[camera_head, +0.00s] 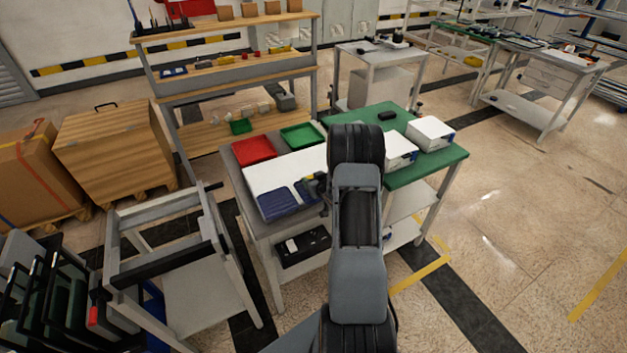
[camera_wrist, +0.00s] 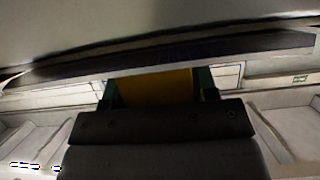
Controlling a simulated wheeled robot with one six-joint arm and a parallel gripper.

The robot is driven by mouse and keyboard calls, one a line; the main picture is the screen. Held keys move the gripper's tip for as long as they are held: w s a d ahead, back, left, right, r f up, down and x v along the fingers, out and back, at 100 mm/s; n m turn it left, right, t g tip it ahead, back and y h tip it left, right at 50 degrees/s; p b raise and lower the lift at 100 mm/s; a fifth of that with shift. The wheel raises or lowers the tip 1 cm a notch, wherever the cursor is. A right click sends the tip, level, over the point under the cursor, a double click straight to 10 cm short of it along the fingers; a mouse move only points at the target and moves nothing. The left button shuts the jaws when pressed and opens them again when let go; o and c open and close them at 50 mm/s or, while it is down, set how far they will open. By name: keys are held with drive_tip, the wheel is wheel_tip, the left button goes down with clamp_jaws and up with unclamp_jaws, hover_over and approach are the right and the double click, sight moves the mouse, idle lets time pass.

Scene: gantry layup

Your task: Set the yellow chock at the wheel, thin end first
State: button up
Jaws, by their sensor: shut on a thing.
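The yellow chock (camera_wrist: 152,90) shows in the wrist view as a plain yellow face. My gripper (camera_wrist: 158,78) is shut on it, with one dark green finger at each side. Its lower part is hidden behind the dark gripper body. I cannot tell which end is the thin one. A dark beam or edge (camera_wrist: 240,47) crosses just above the chock; I cannot tell whether they touch. In the head view my own arm hides the gripper and the chock. I cannot make out the wheel in either view.
A grey table (camera_head: 255,222) with red, green and blue trays stands left of my arm. A green-topped bench (camera_head: 440,160) with white boxes adjoins it on the right. A metal frame cart (camera_head: 215,240) stands at the left. Open floor (camera_head: 500,220) lies to the right.

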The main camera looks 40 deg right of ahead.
drive_tip(key=shift+f, duration=0.15)
drive_tip(key=o, duration=1)
